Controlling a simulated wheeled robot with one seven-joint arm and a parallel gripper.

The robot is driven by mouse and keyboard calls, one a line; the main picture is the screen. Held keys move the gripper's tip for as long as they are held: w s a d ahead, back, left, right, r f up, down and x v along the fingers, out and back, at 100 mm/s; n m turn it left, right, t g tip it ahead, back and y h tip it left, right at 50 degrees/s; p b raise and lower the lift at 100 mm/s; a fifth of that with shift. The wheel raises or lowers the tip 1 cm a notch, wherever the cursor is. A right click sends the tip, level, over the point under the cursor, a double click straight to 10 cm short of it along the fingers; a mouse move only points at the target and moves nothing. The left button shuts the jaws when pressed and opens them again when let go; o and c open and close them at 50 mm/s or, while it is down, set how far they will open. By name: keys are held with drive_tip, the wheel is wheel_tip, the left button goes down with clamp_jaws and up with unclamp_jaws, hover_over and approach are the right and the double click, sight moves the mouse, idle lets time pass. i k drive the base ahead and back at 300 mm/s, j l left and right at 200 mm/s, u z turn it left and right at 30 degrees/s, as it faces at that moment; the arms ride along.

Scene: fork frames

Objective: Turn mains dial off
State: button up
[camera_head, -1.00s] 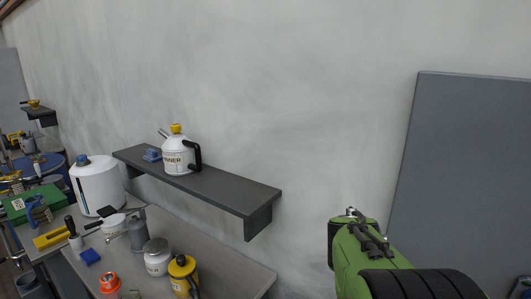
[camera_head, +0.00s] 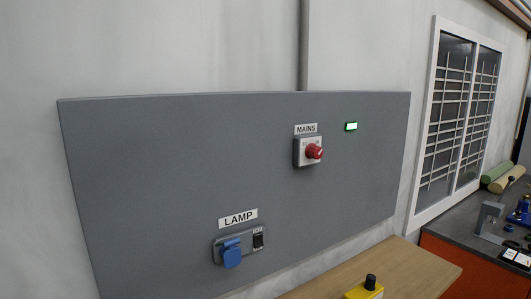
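The mains dial (camera_head: 314,151) is a red rotary knob on a small light-grey box, mounted on the upper right part of a grey wall panel (camera_head: 180,170). A white label reading MAINS (camera_head: 305,129) sits just above it. A small green-framed indicator (camera_head: 351,126) to its right is lit. The exact angle of the knob is too small to read. My gripper is not in view, and nothing touches the dial.
Lower on the panel are a LAMP label (camera_head: 238,217), a blue socket cover (camera_head: 232,253) and a black switch (camera_head: 258,240). A wooden surface (camera_head: 400,268) with a yellow box (camera_head: 364,290) juts out below. A barred window (camera_head: 462,110) and cluttered bench (camera_head: 470,225) are at right.

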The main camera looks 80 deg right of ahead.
sight(312, 151)
drive_tip(key=z, duration=2.95)
